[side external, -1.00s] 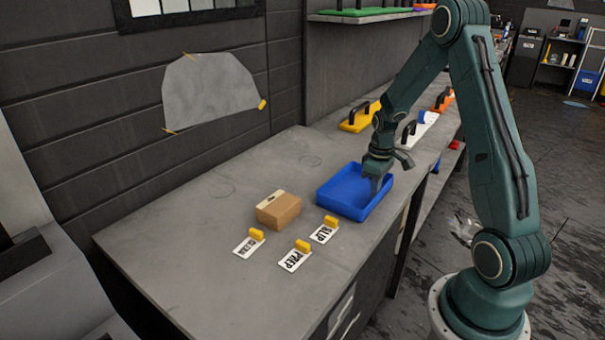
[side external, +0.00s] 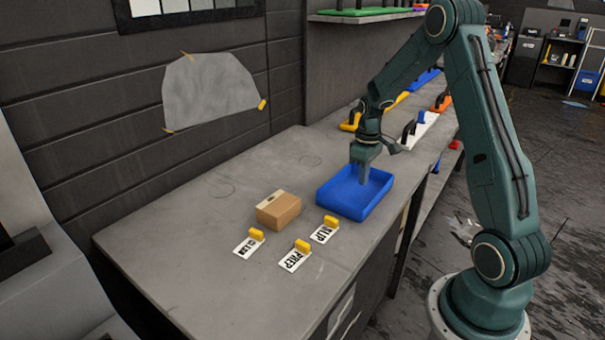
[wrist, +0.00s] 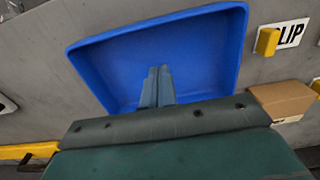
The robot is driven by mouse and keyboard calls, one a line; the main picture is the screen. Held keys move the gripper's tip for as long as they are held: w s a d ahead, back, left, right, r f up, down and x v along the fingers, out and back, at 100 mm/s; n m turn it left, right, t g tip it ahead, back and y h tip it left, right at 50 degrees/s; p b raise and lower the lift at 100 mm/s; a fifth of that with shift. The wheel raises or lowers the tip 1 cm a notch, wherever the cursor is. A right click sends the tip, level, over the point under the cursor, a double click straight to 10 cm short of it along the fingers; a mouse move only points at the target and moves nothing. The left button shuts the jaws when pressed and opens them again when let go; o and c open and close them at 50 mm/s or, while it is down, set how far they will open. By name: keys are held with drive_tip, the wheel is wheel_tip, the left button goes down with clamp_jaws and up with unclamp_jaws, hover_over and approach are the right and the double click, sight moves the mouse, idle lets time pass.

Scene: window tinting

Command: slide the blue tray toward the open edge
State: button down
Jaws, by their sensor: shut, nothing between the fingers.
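The blue tray (side external: 347,208) lies flat on the grey workbench, close to the bench's right edge in the side view. It is shallow and open on top. My gripper (side external: 364,180) points down over the tray's back part, with its fingertips inside the tray outline. The fingers are closed together with nothing between them. In the wrist view the shut fingers (wrist: 157,88) show in front of the blue tray (wrist: 205,50), near its lower wall. I cannot tell whether the tips touch the tray.
A cardboard box (side external: 279,209) stands left of the tray. Several white label cards with yellow clips, one a SLIP card (side external: 324,234), lie in front. Yellow and white handled tools (side external: 418,128) lie behind. The bench's left part (side external: 180,235) is clear.

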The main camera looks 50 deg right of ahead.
sight(361, 197)
wheel_tip(361, 197, up, 7)
idle(0.4)
drive_tip(key=shift+a+r, duration=0.1)
drive_tip(key=shift+r, duration=0.05)
drive_tip(key=s+a+r+t, duration=0.1)
drive_tip(key=s+a+r, duration=0.1)
drive_tip(key=a+r, duration=0.5)
drive_tip(key=s+a+r+t, duration=0.1)
drive_tip(key=s+a+r, duration=0.2)
drive_tip(key=a+r, duration=0.35)
drive_tip(key=s+a+t, duration=0.3)
drive_tip(key=s+a, duration=1)
drive_tip(key=shift+s+r+t, duration=0.15)
drive_tip(key=shift+r+t, duration=0.15)
